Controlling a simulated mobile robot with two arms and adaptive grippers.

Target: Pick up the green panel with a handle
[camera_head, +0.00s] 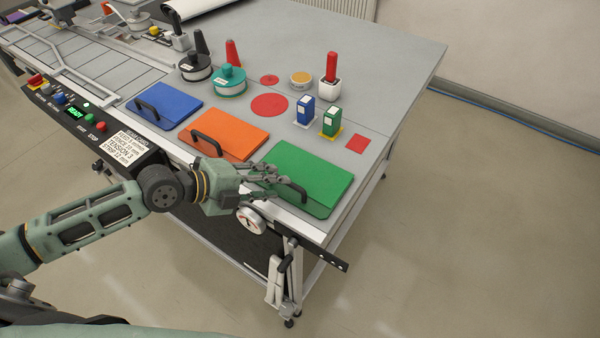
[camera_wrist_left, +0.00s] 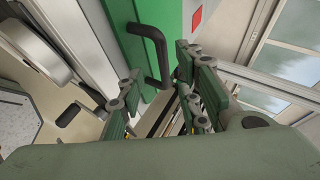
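The green panel (camera_head: 312,178) lies flat near the front right corner of the grey table, with a black handle (camera_head: 292,188) on its left, front-facing part. My left gripper (camera_head: 273,177) reaches in from the left, close to the handle. In the left wrist view, the green panel (camera_wrist_left: 152,15) is at the top, and its black handle (camera_wrist_left: 160,52) shows in the gap between the spread fingers. The left gripper is open and does not appear closed on the handle. Contact between fingers and handle cannot be told. My right gripper is not in view.
An orange panel (camera_head: 232,134) and a blue panel (camera_head: 168,103) with handles lie to the left. Blue (camera_head: 305,111) and green (camera_head: 332,121) boxes stand behind the green panel. A white dial (camera_head: 251,220) is on the front edge below my gripper. Floor is clear at right.

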